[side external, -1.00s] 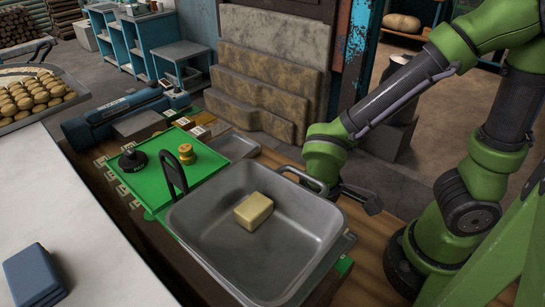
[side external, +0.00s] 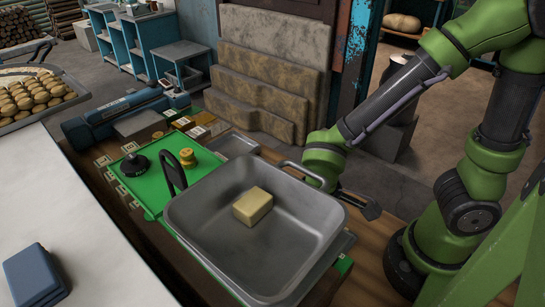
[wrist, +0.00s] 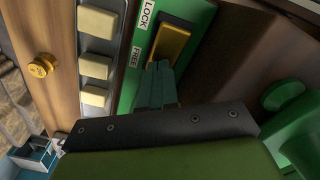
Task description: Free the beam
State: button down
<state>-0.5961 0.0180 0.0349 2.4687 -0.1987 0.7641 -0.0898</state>
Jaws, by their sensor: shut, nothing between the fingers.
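In the wrist view, my gripper (wrist: 159,66) is shut and empty. Its dark green fingers lie at the lower end of a brass catch (wrist: 172,42) on a green panel (wrist: 128,82). The catch sits in a dark slot beside the labels LOCK (wrist: 147,14) and FREE (wrist: 137,57). I cannot tell whether the fingers touch it. The side view shows a metal pan (side external: 215,235) holding a pale yellow block (side external: 253,206). Left of it, a green plate (side external: 150,188) bears a black knobbed weight (side external: 135,164) and a brass weight (side external: 187,158). The beam itself is not clearly visible.
A black loop handle (side external: 171,172) and metal pan handle (side external: 300,170) stand up at the rim. The wrist view shows pale blocks (wrist: 96,60) on a grey strip and a brass knob (wrist: 41,66). A white counter (side external: 60,220) lies at left.

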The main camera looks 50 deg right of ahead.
notch_tip(320, 180, up, 7)
dwell(0.8)
